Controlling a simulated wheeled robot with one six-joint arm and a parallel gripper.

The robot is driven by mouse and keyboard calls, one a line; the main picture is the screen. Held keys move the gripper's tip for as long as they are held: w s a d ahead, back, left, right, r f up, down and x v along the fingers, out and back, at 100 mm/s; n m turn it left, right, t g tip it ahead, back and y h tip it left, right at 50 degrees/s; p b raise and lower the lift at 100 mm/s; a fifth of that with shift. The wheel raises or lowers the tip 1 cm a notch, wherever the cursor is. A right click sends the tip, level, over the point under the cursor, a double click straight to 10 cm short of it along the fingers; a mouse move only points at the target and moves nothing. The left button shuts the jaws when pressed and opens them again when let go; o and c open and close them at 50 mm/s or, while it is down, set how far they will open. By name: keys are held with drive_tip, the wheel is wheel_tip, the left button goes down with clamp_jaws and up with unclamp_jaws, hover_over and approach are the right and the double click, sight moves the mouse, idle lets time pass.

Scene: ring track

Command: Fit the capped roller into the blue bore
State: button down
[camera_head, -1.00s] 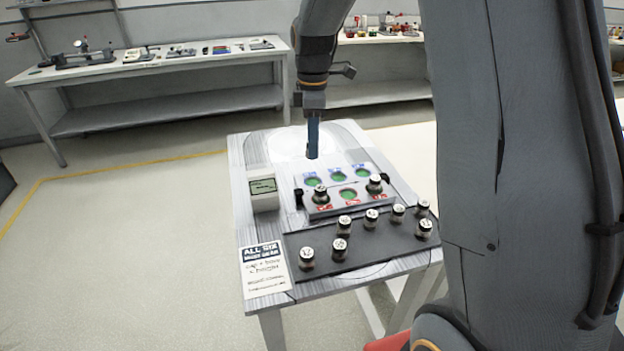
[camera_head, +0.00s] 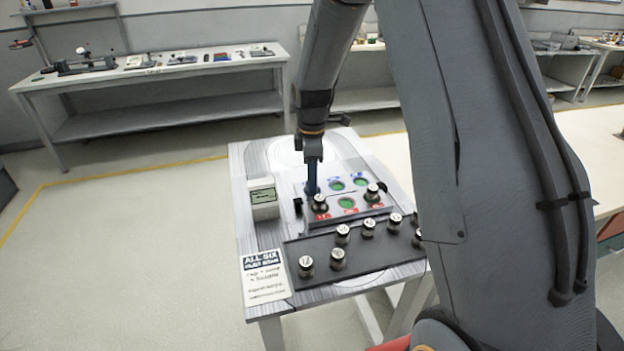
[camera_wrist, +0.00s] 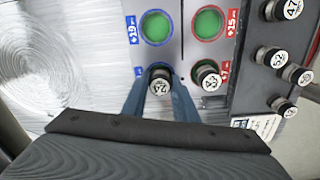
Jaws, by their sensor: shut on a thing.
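The roller with a white numbered cap, marked 24 (camera_wrist: 159,82), is between the blue fingertips of my gripper (camera_wrist: 159,97) in the wrist view. My gripper is shut on it. It stands at the blue-labelled bore at the block's left end; how deep it sits cannot be told. In the head view my gripper (camera_head: 312,186) reaches down to that end of the bore block (camera_head: 345,212) and hides the roller. Another blue-labelled bore (camera_wrist: 157,28) shows green and empty. A capped roller marked 43 (camera_wrist: 208,78) stands in the neighbouring red-labelled bore.
A dark tray (camera_head: 300,248) with several capped rollers lies in front of the block. A small display box (camera_head: 264,200) and a printed card (camera_head: 263,277) stand to the left. Another capped roller (camera_head: 373,193) stands at the block's right end. Bare table lies behind the block.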

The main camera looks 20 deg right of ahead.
drive_tip(key=c, duration=1.4)
unclamp_jaws()
drive_tip(key=shift+f, duration=0.1)
wheel_tip(320, 180, up, 12)
drive_tip(key=b, duration=0.3)
drive_tip(key=s+f+m, duration=0.3)
drive_tip(key=s+m, duration=0.2)
drive_tip(key=s, duration=0.3)
drive_tip(key=s+f+m, duration=0.2)
drive_tip(key=s+m, duration=0.3)
drive_tip(key=s, duration=0.3)
drive_tip(key=s+f+m, duration=0.3)
drive_tip(key=s+m, duration=0.2)
drive_tip(key=s, duration=0.3)
drive_tip(key=shift+f+t, duration=0.3)
drive_tip(key=shift+t, duration=0.1)
